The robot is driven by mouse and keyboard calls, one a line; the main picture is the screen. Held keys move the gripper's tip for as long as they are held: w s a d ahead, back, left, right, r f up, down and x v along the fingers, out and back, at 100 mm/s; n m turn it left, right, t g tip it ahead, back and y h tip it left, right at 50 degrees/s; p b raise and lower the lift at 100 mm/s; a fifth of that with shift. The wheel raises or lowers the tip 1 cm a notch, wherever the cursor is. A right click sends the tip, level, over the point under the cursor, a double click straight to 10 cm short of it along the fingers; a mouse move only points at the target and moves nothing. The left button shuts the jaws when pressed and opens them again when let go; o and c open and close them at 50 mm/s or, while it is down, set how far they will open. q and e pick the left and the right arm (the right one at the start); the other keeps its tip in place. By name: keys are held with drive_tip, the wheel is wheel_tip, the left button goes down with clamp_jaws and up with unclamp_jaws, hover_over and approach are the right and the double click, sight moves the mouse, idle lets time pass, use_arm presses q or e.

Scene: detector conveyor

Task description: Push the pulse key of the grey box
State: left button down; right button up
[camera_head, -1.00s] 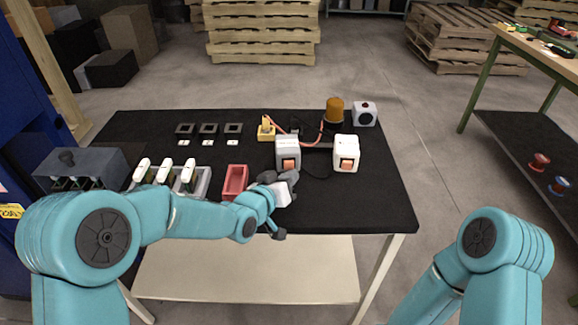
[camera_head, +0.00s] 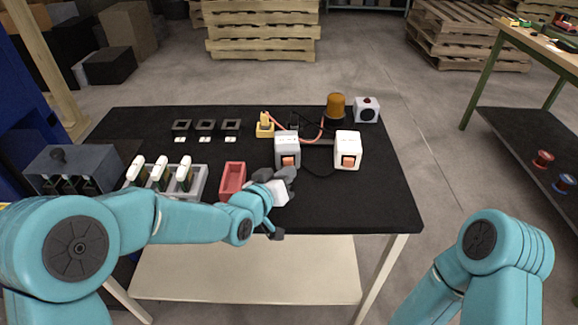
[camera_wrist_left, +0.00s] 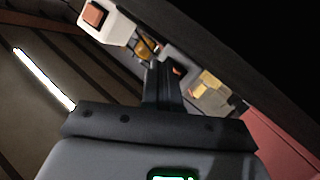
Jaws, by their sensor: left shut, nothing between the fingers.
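The grey box (camera_head: 287,143) stands on the black table, left of a similar white box. Its orange key (camera_head: 288,161) faces me. My left gripper (camera_head: 289,174) is shut and empty, just in front of and below that key. I cannot tell from the head view whether it touches. In the left wrist view my shut fingers (camera_wrist_left: 163,78) point toward the grey box (camera_wrist_left: 180,58) and partly cover it; a bit of its key (camera_wrist_left: 176,71) shows beside them. My right gripper is out of view.
The white box (camera_head: 348,143) with its own orange key is close on the right. A red tray (camera_head: 232,192) is left of my gripper. An amber lamp (camera_head: 335,105), a yellow part (camera_head: 265,126) and cables lie behind the boxes. The table's front right is clear.

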use_arm(q)
drive_tip(key=s+b, duration=0.1)
drive_tip(key=s, duration=0.2)
drive_tip(key=shift+d+r, duration=0.1)
drive_tip(key=shift+d, duration=0.05)
drive_tip(key=shift+s, duration=0.35)
drive_tip(key=shift+d, duration=0.1)
idle(0.4)
